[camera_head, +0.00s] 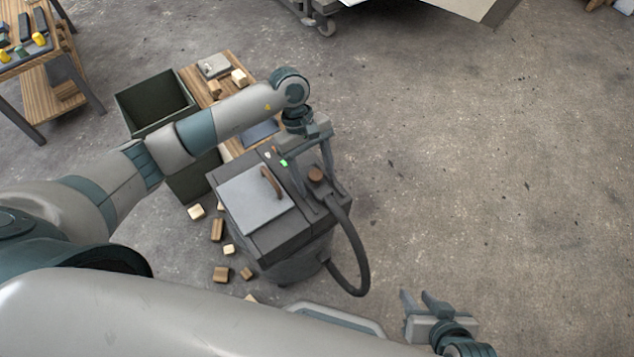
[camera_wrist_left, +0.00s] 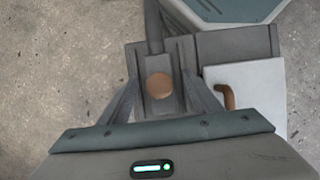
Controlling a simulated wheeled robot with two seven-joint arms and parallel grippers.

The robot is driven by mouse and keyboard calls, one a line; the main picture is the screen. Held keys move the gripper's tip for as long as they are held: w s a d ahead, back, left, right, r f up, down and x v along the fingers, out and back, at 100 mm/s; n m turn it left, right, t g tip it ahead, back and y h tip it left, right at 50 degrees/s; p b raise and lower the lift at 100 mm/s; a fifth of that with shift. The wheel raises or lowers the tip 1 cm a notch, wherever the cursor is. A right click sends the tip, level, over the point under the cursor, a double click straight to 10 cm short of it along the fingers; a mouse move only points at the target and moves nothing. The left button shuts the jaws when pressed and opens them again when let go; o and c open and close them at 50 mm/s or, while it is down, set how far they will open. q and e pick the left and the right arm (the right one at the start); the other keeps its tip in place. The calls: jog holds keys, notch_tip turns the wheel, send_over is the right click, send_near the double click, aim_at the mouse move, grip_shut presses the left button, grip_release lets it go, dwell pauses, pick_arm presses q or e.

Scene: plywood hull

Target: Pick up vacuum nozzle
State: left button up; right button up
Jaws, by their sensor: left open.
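The vacuum (camera_head: 270,238) is a dark grey box standing on the floor, with a light grey lid panel and a brown curved handle. A grey piece with a round brown knob (camera_head: 316,174), seemingly the nozzle, lies on its right top side, and the black hose (camera_head: 357,262) runs to it. My left gripper (camera_head: 318,192) is above this piece, its open fingers pointing down. In the left wrist view, the brown knob (camera_wrist_left: 159,86) lies between the open fingers (camera_wrist_left: 160,92); contact cannot be told. My right gripper (camera_head: 422,302) is open and empty over the floor at lower right.
A dark green bin (camera_head: 155,103) and a wooden board (camera_head: 205,88) with small blocks are behind the vacuum. Several wood blocks (camera_head: 217,230) lie on the floor left of it. A workbench (camera_head: 40,70) stands at far left. The floor at right is clear.

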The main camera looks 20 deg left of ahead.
aim_at(318, 176)
pick_arm(q)
jog(key=c, duration=1.2)
jog(key=shift+r, duration=0.15)
jog(key=shift+w+r, duration=0.1)
jog(key=shift+r, duration=0.5)
notch_tip(318, 176, up, 2)
jog(key=shift+r, duration=0.25)
jog(key=s+d+r, duration=0.7)
jog(key=d, duration=0.2)
jog(key=shift+d, duration=0.25)
